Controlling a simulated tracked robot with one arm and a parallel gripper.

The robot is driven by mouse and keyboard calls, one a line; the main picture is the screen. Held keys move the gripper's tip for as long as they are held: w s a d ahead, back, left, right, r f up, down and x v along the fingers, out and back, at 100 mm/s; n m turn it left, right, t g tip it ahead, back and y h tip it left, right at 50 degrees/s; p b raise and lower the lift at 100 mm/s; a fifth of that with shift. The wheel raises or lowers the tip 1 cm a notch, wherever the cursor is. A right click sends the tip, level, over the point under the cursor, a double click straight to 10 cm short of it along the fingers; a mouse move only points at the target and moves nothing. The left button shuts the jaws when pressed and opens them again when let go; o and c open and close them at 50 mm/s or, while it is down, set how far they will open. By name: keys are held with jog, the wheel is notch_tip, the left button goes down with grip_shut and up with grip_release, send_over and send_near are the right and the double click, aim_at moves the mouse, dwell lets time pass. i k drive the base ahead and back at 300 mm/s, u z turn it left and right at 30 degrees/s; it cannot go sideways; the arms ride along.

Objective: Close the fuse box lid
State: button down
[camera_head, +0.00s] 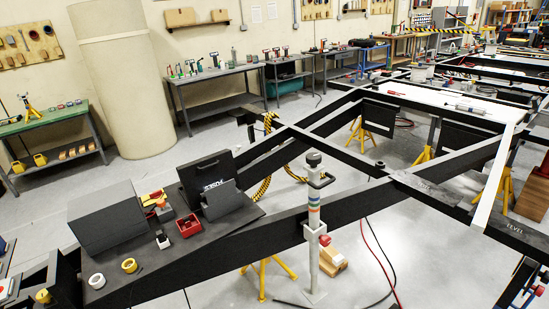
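The fuse box (224,200) is a dark box on the black deck of the chassis, left of centre. Its black lid (203,176) stands up, tilted back behind the box, so the box is open. The lid has pale lettering, which seems to read "FUSE", and a raised grip at its top edge. The inside of the box is mostly hidden from this angle. My gripper does not show in this view, so its place relative to the lid cannot be seen.
Left of the fuse box are a red tray (189,226), a large dark grey box (106,216) and tape rolls (129,265). A grey post with coloured rings (314,225) stands to its right. Black chassis beams (350,200) cross the view.

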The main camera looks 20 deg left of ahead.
aim_at(196, 177)
jog(key=u, duration=0.1)
jog(key=i, duration=1.45)
jog(key=u, duration=0.6)
